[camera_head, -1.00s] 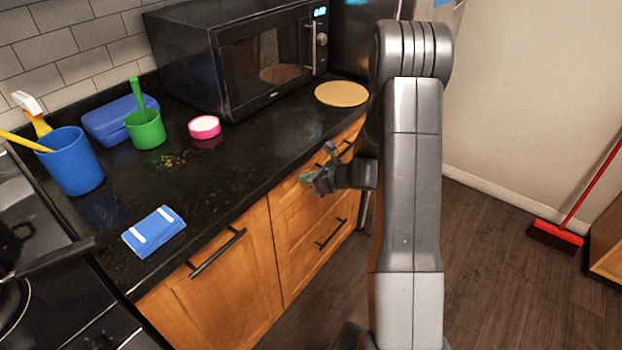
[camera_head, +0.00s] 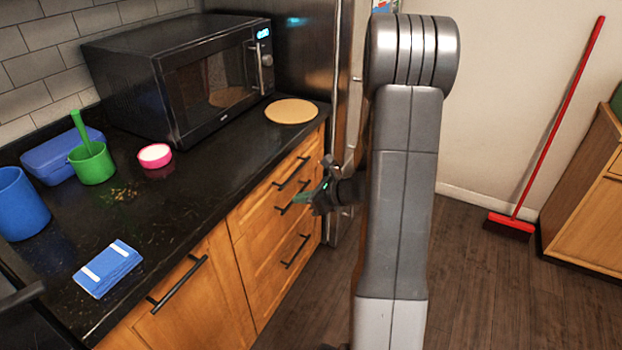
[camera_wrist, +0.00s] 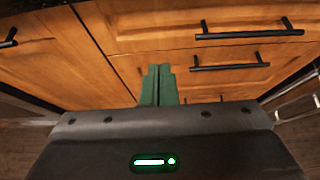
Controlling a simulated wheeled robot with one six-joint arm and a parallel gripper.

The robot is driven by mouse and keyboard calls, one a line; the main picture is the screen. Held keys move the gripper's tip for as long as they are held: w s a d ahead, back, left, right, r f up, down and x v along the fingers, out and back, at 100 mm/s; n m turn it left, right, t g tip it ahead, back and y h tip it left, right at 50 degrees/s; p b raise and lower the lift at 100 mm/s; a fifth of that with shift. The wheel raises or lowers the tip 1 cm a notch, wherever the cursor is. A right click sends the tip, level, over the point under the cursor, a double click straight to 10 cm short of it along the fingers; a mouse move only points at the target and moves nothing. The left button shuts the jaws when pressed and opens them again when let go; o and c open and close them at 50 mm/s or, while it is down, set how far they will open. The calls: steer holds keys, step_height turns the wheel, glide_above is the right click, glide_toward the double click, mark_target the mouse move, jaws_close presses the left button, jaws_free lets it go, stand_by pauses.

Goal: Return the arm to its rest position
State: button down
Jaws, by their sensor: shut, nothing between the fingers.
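My arm stands upright right of the middle in the head view, with its grey links in front of the floor and wall. My gripper (camera_head: 309,197) reaches out to the left from behind the arm, in front of the wooden drawers (camera_head: 275,235) below the counter. In the wrist view, the green fingers of my gripper (camera_wrist: 159,72) are together with nothing between them. They point at the wooden cabinet fronts. The link to the gripper is partly hidden behind the arm.
A red broom (camera_head: 512,222) leans at the right. Floor between is open.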

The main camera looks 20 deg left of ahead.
stand_by(0.3)
glide_toward(257, 198)
step_height(257, 198, down, 3)
steer(key=a, duration=0.2)
steer(key=shift+w+a+f+p, duration=0.1)
steer(key=shift+w+a+p, duration=0.1)
steer(key=shift+a, duration=0.65)
steer(key=shift+w+a+p, duration=0.1)
steer(key=shift+a+p, duration=0.05)
steer(key=shift+a, duration=0.75)
steer(key=shift+d, duration=0.1)
